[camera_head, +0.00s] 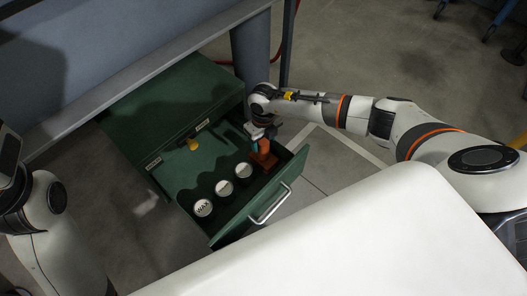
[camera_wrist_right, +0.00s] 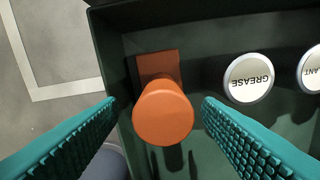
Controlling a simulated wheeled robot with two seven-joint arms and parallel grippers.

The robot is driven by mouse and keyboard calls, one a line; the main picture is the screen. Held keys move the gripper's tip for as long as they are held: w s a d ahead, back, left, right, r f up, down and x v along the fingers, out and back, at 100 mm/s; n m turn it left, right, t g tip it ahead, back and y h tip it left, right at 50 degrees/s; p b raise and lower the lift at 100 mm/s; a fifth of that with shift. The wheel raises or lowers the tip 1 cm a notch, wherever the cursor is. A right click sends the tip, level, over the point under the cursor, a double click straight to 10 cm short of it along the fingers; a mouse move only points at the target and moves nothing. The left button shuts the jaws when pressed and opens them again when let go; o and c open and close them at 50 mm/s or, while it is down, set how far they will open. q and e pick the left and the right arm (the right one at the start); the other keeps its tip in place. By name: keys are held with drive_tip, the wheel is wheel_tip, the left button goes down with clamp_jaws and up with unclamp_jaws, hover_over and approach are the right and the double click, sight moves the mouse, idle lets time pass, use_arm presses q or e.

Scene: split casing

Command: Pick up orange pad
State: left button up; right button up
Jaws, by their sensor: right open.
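The orange pad (camera_wrist_right: 164,114) is in the open green drawer, near its wall. In the right wrist view it shows a round orange knob in front of a squarish orange base. My right gripper (camera_wrist_right: 158,128) is open, with a teal finger on each side of the knob in that view; neither finger visibly touches it. In the head view the right gripper (camera_head: 262,133) is above the orange pad (camera_head: 264,157), partly covering it. My left arm shows at the left edge of the head view, but its gripper fingers are not visible.
The green drawer (camera_head: 226,225) is pulled out of the green cabinet (camera_head: 150,105). Three white-lidded cans stand in it, one marked WAX (camera_head: 202,208), another GREASE (camera_wrist_right: 249,78). A metal handle (camera_head: 269,204) is on the drawer front. A grey bench (camera_head: 130,70) overhangs the cabinet.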

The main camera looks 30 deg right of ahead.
sight(264, 152)
wheel_tip(264, 152, down, 4)
drive_tip(key=shift+s+a+r+b, duration=0.1)
drive_tip(key=shift+r+b, duration=0.05)
drive_tip(key=shift+b, duration=0.8)
drive_tip(key=shift+c, duration=0.6)
clamp_jaws()
